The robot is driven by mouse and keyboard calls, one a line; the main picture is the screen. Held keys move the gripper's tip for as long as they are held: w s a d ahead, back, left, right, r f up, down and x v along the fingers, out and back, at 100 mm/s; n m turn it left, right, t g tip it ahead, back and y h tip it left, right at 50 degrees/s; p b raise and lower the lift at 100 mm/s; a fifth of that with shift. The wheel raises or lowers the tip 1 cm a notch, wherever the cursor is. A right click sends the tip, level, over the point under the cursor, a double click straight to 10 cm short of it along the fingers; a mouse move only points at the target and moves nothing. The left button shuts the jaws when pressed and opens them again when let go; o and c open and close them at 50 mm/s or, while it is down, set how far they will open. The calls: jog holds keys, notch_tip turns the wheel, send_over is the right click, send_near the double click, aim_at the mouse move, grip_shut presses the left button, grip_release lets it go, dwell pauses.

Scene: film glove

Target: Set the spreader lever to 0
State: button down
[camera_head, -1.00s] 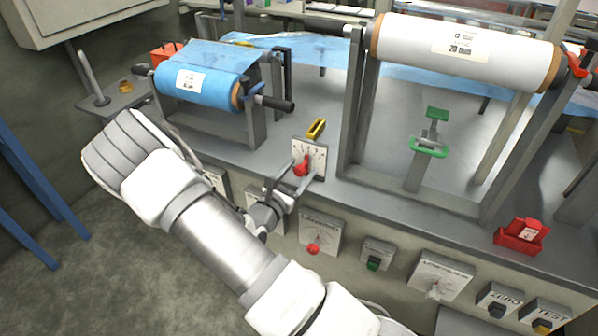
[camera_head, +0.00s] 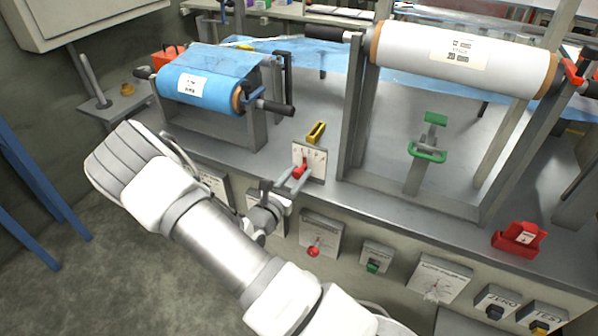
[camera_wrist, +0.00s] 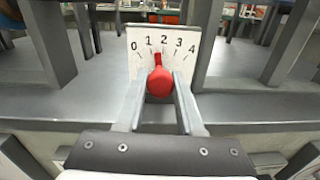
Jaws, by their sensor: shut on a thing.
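The spreader lever (camera_head: 300,171) is a red handle on a small white upright plate (camera_head: 317,160) at the bench's front edge. In the wrist view the plate (camera_wrist: 139,62) carries the marks 0 to 4 from left to right. The red lever (camera_wrist: 160,84) stands out towards me, its narrow upper end below the gap between 1 and 2. My gripper (camera_head: 294,178) reaches it from the lower left in the head view. In the wrist view my gripper's two grey fingers (camera_wrist: 160,78) lie on either side of the lever, shut on it. The lever's base is partly hidden.
A yellow block (camera_head: 317,131) sits behind the plate. A blue film roll (camera_head: 205,91) is at left, a white roll (camera_head: 465,58) on a frame at right.

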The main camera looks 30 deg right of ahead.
jog(key=n+p, duration=0.2)
jog(key=shift+w+a+n, duration=0.35)
jog(key=shift+w+n, duration=0.05)
jog(key=shift+w+a+f+n+p, duration=0.2)
jog(key=shift+w+f+n+p, duration=0.1)
jog(key=shift+n+p, duration=0.5)
jog(key=c, duration=0.5)
grip_release()
jog(key=shift+c, duration=0.2)
jog(key=p+v, duration=0.1)
jog(key=v, duration=1.6)
jog(key=shift+s+a+f, duration=0.15)
jog(key=shift+a, duration=0.05)
